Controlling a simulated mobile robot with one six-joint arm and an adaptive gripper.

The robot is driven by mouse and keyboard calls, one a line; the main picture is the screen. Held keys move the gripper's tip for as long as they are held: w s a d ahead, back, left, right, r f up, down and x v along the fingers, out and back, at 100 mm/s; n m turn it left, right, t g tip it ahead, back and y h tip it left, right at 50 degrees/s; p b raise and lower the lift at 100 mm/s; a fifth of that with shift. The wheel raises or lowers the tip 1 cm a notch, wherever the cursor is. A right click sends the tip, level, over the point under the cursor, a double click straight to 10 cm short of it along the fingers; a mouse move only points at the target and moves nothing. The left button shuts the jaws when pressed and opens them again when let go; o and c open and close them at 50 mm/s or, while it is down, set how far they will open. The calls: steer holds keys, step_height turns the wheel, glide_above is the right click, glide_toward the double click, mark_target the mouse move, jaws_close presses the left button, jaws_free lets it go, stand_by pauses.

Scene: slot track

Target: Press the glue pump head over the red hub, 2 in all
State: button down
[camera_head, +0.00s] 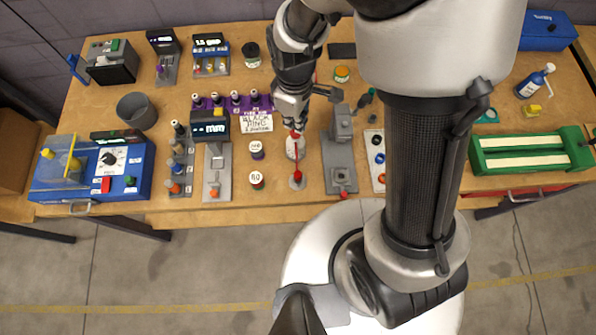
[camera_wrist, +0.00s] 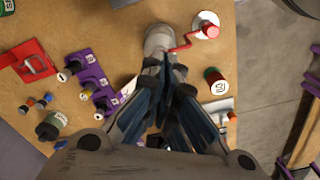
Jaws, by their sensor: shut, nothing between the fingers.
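The glue pump is a pale grey bottle (camera_head: 292,152) with a red head and spout (camera_head: 296,135). The bottle also shows in the wrist view (camera_wrist: 158,38), its red spout (camera_wrist: 182,45) pointing toward the red hub (camera_wrist: 211,31). The hub sits on a pale round disc (camera_wrist: 203,17); in the head view the red hub (camera_head: 298,177) is in front of the bottle. My gripper (camera_head: 296,128) is shut and points down right over the pump head. In the wrist view its fingertips (camera_wrist: 168,62) overlap the pump top, hiding part of it. I cannot tell whether they touch.
Two small jars (camera_head: 256,150) (camera_head: 257,180) stand left of the pump. A grey fixture (camera_head: 338,160) stands close on its right. Behind are a white sign (camera_head: 257,122) and a purple rack (camera_head: 215,104). The table's front edge lies just before the hub.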

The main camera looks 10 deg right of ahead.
step_height(320, 180, up, 6)
steer(key=p, duration=0.4)
steer(key=shift+p, duration=0.3)
steer(key=shift+r, duration=0.1)
steer(key=s+d+r+m+t+b, duration=0.4)
steer(key=s+d+r+m+b, duration=0.2)
steer(key=s+d+r+m, duration=0.5)
step_height(320, 180, up, 4)
steer(key=s, duration=0.2)
steer(key=shift+s+m+t, duration=0.3)
steer(key=shift+f, duration=0.1)
stand_by(2.0)
